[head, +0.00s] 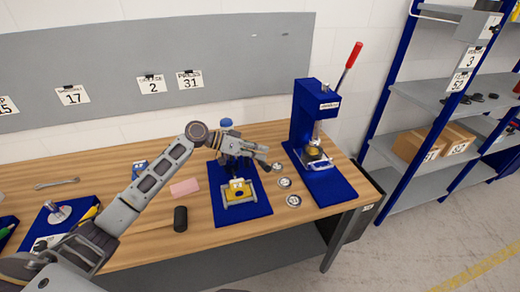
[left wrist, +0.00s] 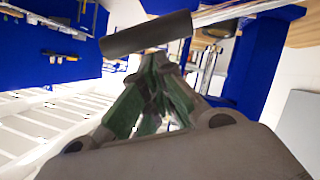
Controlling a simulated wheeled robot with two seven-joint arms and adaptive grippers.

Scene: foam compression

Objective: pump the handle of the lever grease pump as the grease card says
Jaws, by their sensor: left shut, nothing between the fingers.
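My left arm reaches over the bench, and its gripper (head: 262,160) is above the back of a blue base plate. In the left wrist view the gripper (left wrist: 150,100) is shut with nothing between its green-padded fingers. A dark cylindrical bar (left wrist: 145,34) crosses just above the fingers there; I cannot tell whether they touch. A blue lever device (head: 305,112) with a raised red handle (head: 355,54) stands at right. I cannot tell which is the grease pump. Its card is not identifiable.
A black cylinder (head: 180,218), a pink block (head: 184,187) and round metal discs (head: 293,201) lie on the wooden bench (head: 140,240). A blue tray (head: 48,228) is at left. Numbered cards (head: 190,80) hang on the grey board. Shelves (head: 430,95) stand at right.

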